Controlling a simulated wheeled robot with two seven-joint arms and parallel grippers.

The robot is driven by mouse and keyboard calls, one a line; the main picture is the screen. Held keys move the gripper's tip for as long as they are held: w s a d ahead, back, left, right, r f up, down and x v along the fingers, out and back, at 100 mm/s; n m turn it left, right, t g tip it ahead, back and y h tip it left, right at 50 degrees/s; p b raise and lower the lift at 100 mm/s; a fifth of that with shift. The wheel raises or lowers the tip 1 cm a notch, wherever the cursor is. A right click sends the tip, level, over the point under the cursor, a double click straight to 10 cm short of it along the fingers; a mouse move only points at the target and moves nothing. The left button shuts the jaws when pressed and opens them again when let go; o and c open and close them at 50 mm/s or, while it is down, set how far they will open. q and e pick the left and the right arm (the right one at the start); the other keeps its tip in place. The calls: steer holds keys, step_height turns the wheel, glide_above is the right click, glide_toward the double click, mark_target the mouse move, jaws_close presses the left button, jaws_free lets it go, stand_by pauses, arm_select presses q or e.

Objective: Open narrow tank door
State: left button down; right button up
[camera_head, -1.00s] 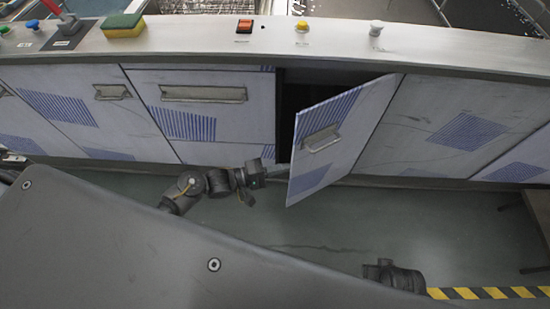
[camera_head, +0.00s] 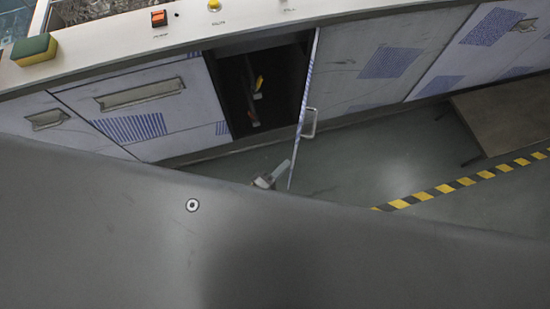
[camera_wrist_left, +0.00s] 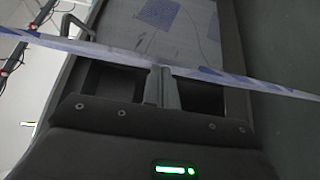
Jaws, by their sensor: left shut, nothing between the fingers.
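The narrow tank door (camera_head: 304,110), pale with blue stripes, stands swung out from the cabinet front and shows nearly edge-on in the head view. Its bar handle (camera_head: 309,122) is on its right-hand face. The dark compartment (camera_head: 262,90) to its left is exposed. My left gripper (camera_head: 280,172) is shut and empty, low beside the door's free edge on the compartment side. In the left wrist view its closed fingers (camera_wrist_left: 162,86) reach the door's thin edge (camera_wrist_left: 110,52); whether they touch it I cannot tell. My right gripper is not in view.
Yellow-tipped items (camera_head: 258,84) show inside the compartment. A closed drawer front (camera_head: 140,105) is left of it and closed panels (camera_head: 385,65) are right. A brown low platform (camera_head: 505,112) and striped floor tape (camera_head: 465,181) lie at right. Floor between is clear.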

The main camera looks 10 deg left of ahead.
arm_select(q)
steer(key=shift+d, duration=2.05)
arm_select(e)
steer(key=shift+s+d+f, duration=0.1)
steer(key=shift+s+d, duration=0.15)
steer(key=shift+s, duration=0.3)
arm_select(q)
steer(key=shift+s, duration=0.1)
